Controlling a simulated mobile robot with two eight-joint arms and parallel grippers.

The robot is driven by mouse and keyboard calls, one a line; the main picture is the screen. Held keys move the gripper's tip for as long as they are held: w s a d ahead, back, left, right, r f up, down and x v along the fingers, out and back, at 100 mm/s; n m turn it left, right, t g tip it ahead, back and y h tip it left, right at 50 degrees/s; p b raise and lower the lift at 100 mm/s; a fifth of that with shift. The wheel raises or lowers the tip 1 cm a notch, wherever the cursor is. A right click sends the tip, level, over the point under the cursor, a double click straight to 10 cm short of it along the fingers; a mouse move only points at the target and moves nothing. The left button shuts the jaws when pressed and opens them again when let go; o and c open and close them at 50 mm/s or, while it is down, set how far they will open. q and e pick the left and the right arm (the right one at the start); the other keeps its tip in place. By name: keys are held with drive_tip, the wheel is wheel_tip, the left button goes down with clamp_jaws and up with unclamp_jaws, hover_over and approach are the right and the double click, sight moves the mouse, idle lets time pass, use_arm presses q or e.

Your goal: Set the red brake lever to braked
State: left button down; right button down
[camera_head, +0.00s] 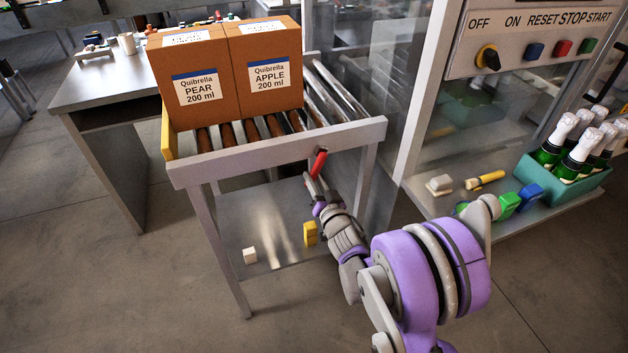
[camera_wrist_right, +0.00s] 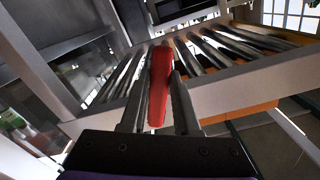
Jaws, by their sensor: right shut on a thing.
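The red brake lever (camera_head: 319,162) is on the front rail of the roller conveyor (camera_head: 270,148), right of its middle. In the right wrist view the lever (camera_wrist_right: 160,80) stands between my gripper's two fingers, its lower end near the fingertips' base. My right gripper (camera_head: 312,180) reaches up to the lever from the front and is shut on it. The gripper also shows in the right wrist view (camera_wrist_right: 159,108). The lever's pivot is hard to make out. My left gripper is not in view.
Two cartons, PEAR (camera_head: 198,88) and APPLE (camera_head: 268,75), stand on the rollers. A yellow stop (camera_head: 168,135) is at the left end. A control panel (camera_head: 530,40) and a green crate of bottles (camera_head: 560,185) are on the right. A yellow block (camera_head: 310,233) and a white block (camera_head: 250,255) lie on the lower shelf.

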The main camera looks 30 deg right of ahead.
drive_tip(key=c, duration=0.6)
unclamp_jaws()
drive_tip(key=shift+c, duration=0.2)
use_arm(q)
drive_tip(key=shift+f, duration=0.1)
use_arm(e)
drive_tip(key=v, duration=1.1)
drive_tip(key=shift+a, duration=0.1)
drive_tip(key=s+a+f+n+g+y, duration=0.2)
drive_tip(key=s+a+f+n+g, duration=0.15)
drive_tip(key=s+a+g, duration=0.55)
drive_tip(key=s+a+f+n+g+y, duration=0.2)
drive_tip(key=s+a+n+g, duration=0.2)
drive_tip(key=s+a, duration=0.5)
use_arm(q)
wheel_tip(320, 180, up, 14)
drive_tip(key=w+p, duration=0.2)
drive_tip(key=p, duration=1)
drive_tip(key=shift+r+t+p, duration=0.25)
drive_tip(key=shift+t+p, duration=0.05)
drive_tip(key=shift+p, duration=0.1)
use_arm(e)
wheel_tip(320, 180, up, 14)
drive_tip(key=w+d, duration=0.1)
drive_tip(key=shift+d+t, duration=0.3)
drive_tip(key=shift+t, duration=0.1)
